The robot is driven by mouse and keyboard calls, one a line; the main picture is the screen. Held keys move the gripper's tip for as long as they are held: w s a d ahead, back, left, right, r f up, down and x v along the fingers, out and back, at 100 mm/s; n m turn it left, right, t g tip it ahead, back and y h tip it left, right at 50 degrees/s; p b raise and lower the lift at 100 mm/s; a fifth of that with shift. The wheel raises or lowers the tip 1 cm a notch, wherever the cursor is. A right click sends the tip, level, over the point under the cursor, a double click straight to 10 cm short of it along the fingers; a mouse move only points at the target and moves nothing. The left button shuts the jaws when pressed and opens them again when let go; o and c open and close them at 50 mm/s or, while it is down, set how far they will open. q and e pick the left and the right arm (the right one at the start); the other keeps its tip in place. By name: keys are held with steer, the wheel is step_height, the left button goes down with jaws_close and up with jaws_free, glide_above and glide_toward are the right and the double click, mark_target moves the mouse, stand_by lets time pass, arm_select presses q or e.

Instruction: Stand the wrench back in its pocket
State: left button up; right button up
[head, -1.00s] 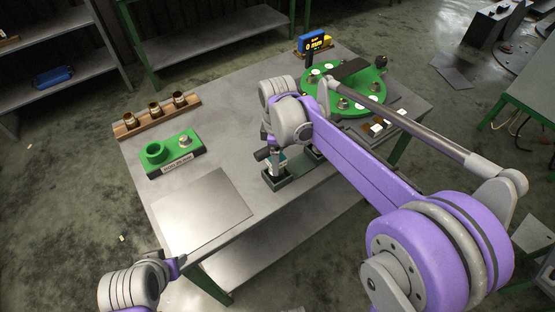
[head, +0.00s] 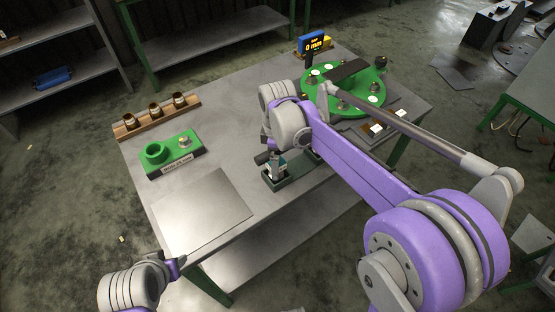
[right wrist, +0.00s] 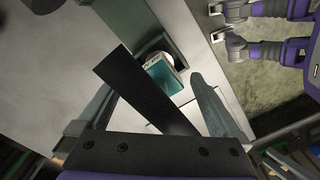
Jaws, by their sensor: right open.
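The wrench appears to be the dark bar (right wrist: 140,85) in the right wrist view, slanting between my right gripper's fingers. Beyond it, a teal-faced block (right wrist: 164,77) sits by a dark opening. In the head view, a teal and white piece (head: 276,166) with a dark end stands in a green holder (head: 284,183) at the table's front edge. I cannot tell whether it is fully seated. My right gripper (right wrist: 151,78) is open, with one finger on each side of the bar. My right wrist hides part of this in the head view.
A green turntable (head: 343,93) with several fittings stands at the back right, near a yellow-blue gauge (head: 314,43). A green fixture block (head: 172,153) and a wooden rack (head: 156,115) are at left. A bare metal plate (head: 202,210) lies at front left.

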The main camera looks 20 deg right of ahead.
step_height(320, 180, up, 11)
steer(key=shift+f+p, duration=0.1)
steer(key=shift+p, duration=0.25)
steer(key=shift+r, duration=0.25)
steer(key=shift+s+d+r, duration=0.1)
steer(key=shift+s, duration=0.25)
steer(key=s+d+f+m+t, duration=0.2)
steer(key=s+f+m, duration=0.4)
steer(key=s, duration=0.3)
steer(key=s+d+f+m+t, duration=0.2)
steer(key=s+f+m, duration=0.4)
steer(key=s, duration=0.4)
steer(key=shift+s+d+f+m+t, duration=0.2)
steer(key=shift+s+m+t, duration=0.05)
steer(key=shift+m+t, duration=0.45)
